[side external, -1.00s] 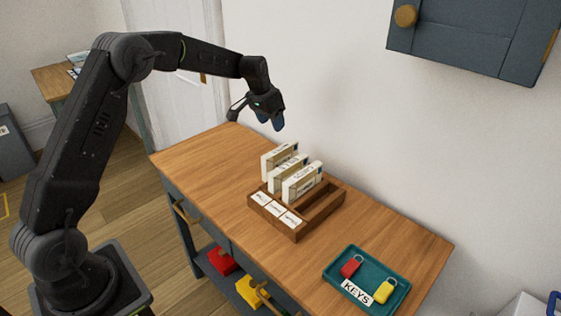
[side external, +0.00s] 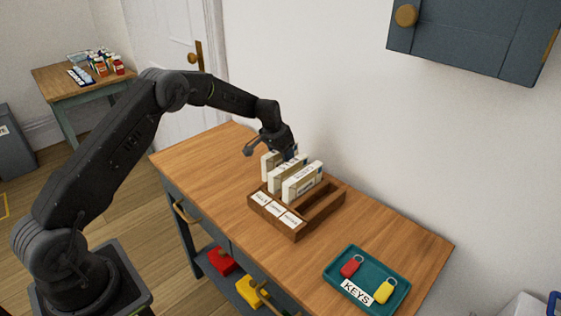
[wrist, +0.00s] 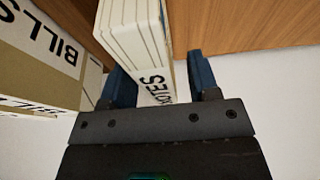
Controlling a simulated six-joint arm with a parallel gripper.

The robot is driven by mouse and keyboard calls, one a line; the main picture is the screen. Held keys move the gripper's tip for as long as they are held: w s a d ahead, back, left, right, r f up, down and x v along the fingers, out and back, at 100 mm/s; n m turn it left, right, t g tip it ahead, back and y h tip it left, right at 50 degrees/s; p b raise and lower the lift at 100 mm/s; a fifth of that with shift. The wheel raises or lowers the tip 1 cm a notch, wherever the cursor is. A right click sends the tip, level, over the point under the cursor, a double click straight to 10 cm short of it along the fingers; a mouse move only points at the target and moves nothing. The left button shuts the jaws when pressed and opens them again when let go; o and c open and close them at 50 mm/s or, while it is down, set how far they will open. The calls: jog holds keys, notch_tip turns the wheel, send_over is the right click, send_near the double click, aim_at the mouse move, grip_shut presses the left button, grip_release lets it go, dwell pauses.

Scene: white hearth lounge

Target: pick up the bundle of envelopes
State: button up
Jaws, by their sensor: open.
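Several white bundles with printed labels stand upright in a brown wooden sorter (side external: 297,233) on the table. The nearest bundle (side external: 302,182) and the middle bundle (side external: 281,180) show best in the side view; the far bundle (side external: 265,166) is partly hidden. My gripper (side external: 291,152) points down at their wall-side end. In the wrist view my gripper (wrist: 160,80) is open, with blue fingers on either side of a white layered bundle (wrist: 135,35) whose label ends in "OTES". Contact cannot be told. A bundle marked "BILLS" (wrist: 40,65) is to its left.
A teal tray (side external: 335,279) marked "KEYS" holds a red and a yellow key tag at the table's near right. The white wall (side external: 380,140) is close behind the sorter. A blue-grey cabinet (side external: 470,40) hangs upper right. The table's far left (side external: 195,155) is clear.

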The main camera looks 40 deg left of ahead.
jog(key=shift+w+f, duration=0.15)
jog(key=shift+f, duration=0.25)
grip_shut()
